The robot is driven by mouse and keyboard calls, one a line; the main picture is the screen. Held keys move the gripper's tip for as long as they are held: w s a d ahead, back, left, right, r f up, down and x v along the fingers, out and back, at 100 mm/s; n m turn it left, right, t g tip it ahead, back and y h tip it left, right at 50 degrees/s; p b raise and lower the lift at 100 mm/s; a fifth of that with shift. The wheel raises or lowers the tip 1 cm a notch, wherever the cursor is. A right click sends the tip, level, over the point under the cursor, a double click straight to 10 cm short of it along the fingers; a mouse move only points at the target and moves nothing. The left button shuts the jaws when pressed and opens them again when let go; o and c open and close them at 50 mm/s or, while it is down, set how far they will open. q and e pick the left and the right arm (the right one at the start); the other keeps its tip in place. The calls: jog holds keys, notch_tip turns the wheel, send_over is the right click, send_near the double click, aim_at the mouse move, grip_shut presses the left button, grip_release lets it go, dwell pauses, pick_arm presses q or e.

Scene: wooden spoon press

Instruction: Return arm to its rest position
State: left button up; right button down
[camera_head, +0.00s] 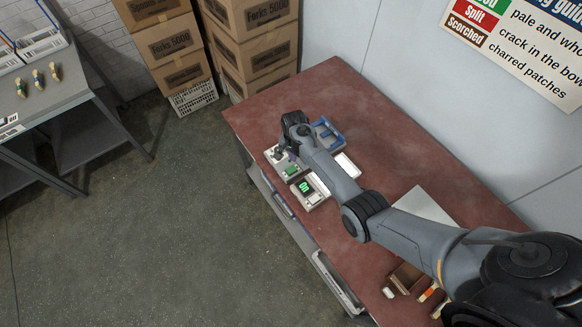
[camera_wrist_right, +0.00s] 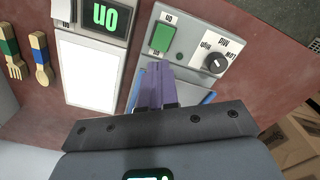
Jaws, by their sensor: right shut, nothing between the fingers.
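My right arm (camera_head: 315,158) reaches from the lower right across the red-brown table. My right gripper (camera_head: 291,157) is at its far end, over the grey control box (camera_head: 278,157). In the wrist view the purple fingers of the right gripper (camera_wrist_right: 157,84) are shut together with nothing between them. They overlap the lower edge of the control box (camera_wrist_right: 190,52) in that picture, beside its green button; I cannot tell whether they touch it. My left gripper is not in view.
A display unit (camera_head: 311,190) with lit green characters, a white plate (camera_head: 347,165) and a blue-framed device (camera_head: 328,132) stand close by. The wrist view shows a wooden fork (camera_wrist_right: 12,58) and spoon (camera_wrist_right: 41,58). The table's far left end (camera_head: 265,105) is clear. Stacked boxes (camera_head: 255,45) stand behind.

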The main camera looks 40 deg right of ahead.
dwell(0.3)
jog(key=shift+s, duration=0.1)
jog(key=s+a+r+n+t+p, duration=0.1)
jog(key=s+a+r+n+p, duration=0.2)
jog(key=s+r, duration=0.5)
jog(key=s+a+r+n+t+p, duration=0.1)
jog(key=s+a+r+n+p, duration=0.3)
jog(key=s, duration=0.7)
jog(key=s+a+r+n+t+p, duration=0.1)
jog(key=s+a+r+n+p, duration=0.2)
jog(key=s+a+r+n, duration=0.4)
jog(key=s+r, duration=0.3)
jog(key=r, duration=0.3)
jog(key=shift+s+n+t+p, duration=0.3)
jog(key=shift+n+p, duration=0.05)
jog(key=shift+n, duration=0.05)
